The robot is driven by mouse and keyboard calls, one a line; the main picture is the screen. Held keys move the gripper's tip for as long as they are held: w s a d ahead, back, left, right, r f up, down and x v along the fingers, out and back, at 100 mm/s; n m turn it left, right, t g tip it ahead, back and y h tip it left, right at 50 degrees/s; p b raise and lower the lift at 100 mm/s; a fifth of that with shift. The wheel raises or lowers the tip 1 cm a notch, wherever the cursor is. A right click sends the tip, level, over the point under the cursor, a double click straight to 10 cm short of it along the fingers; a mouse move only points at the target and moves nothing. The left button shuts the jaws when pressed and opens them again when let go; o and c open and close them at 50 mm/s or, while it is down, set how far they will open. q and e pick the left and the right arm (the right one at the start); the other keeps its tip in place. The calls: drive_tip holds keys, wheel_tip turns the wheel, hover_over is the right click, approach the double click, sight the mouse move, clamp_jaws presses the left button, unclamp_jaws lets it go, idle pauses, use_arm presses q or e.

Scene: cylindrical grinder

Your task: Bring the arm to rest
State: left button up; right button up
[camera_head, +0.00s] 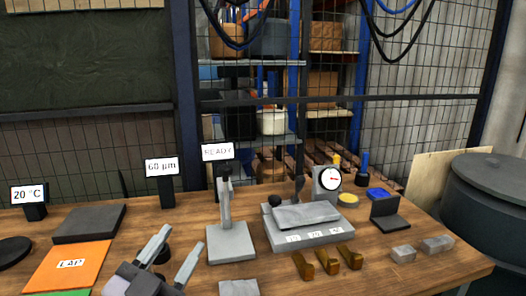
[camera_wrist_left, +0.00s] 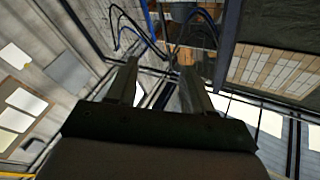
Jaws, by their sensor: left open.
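My left gripper (camera_head: 170,258) shows at the lower left of the head view, raised in front of the wooden table. Its two grey fingers point up and stand apart, with nothing between them. In the left wrist view the fingers of this gripper (camera_wrist_left: 160,85) are also spread, with only the far wire fence, cables and shelves beyond them. My right gripper is not in either view.
The wooden table (camera_head: 385,275) holds an orange LAP plate (camera_head: 68,268), a grey stand (camera_head: 228,240), a grey block fixture (camera_head: 305,228), a dial gauge (camera_head: 328,182), several brass pieces (camera_head: 326,262) and grey blocks (camera_head: 403,254). A dark drum (camera_head: 485,215) stands at right.

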use_arm(q)
drive_tip(key=s+a+f+n+g+y, duration=0.25)
drive_tip(key=a+f+n+y, duration=0.2)
drive_tip(key=f, duration=0.45)
drive_tip(key=s+a+f+n+g+y, duration=0.1)
drive_tip(key=s+a+f+g, duration=0.2)
drive_tip(key=s+f+g, duration=0.55)
drive_tip(key=s+a+f+n+g+y, duration=0.15)
drive_tip(key=s+f+g, duration=0.35)
drive_tip(key=s+f, duration=0.6)
drive_tip(key=w+d+f+m+t+h+p, duration=0.1)
drive_tip(key=w+d+f+t+h+p, duration=0.1)
drive_tip(key=w+f+t, duration=0.4)
drive_tip(key=shift+w+t, duration=0.15)
drive_tip(key=shift+t, duration=0.25)
